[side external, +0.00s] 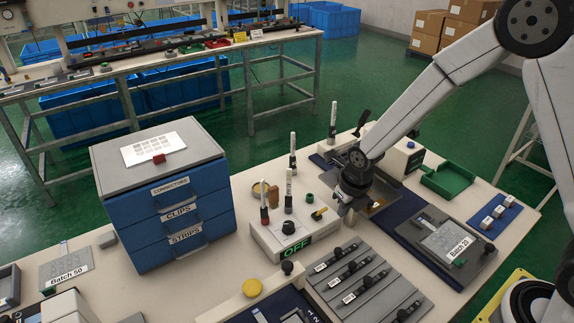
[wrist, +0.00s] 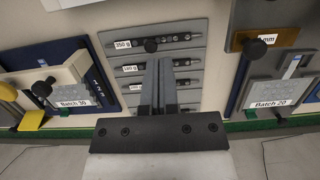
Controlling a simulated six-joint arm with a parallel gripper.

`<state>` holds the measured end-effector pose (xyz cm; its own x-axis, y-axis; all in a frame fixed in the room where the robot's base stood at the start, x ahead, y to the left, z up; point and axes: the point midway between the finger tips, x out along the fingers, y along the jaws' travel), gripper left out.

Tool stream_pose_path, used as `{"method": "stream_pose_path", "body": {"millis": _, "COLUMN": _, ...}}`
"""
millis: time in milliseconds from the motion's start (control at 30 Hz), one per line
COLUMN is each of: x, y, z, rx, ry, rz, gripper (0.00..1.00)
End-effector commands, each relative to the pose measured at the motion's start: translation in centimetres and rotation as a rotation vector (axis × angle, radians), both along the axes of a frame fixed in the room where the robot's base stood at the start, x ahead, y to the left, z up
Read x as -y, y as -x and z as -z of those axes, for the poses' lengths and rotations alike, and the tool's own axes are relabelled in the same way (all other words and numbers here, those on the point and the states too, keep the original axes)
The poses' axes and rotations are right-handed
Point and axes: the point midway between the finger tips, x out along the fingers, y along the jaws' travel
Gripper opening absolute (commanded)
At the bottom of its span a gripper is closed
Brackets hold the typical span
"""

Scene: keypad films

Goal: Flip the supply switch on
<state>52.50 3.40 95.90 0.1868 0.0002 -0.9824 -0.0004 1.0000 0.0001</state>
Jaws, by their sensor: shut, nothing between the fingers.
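A pale control box (side external: 272,240) stands in the middle of the bench in the side external view. In the wrist view my gripper (wrist: 158,83) is shut and empty, over grey labelled strips; the box is not seen there.
Grey weight strips with black knobs (side external: 352,277) lie right of the box. A blue drawer cabinet (side external: 169,205) stands to its left. Upright markers (side external: 333,120) stand behind. A Batch 20 tray (side external: 444,240) and a green tray (side external: 449,181) lie at the right.

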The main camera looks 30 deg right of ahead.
Motion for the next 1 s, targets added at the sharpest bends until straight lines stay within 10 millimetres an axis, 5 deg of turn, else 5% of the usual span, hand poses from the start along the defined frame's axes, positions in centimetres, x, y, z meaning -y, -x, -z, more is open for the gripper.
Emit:
{"method": "stream_pose_path", "body": {"millis": 700, "x": 0.0, "y": -1.5, "z": 7.7, "rx": -0.002, "ry": 0.000, "rz": 0.001, "gripper": 0.00}}
{"method": "stream_pose_path", "body": {"millis": 1000, "x": 0.0, "y": -4.4, "z": 5.8, "rx": 0.001, "ry": 0.002, "rz": 0.001, "gripper": 0.00}}
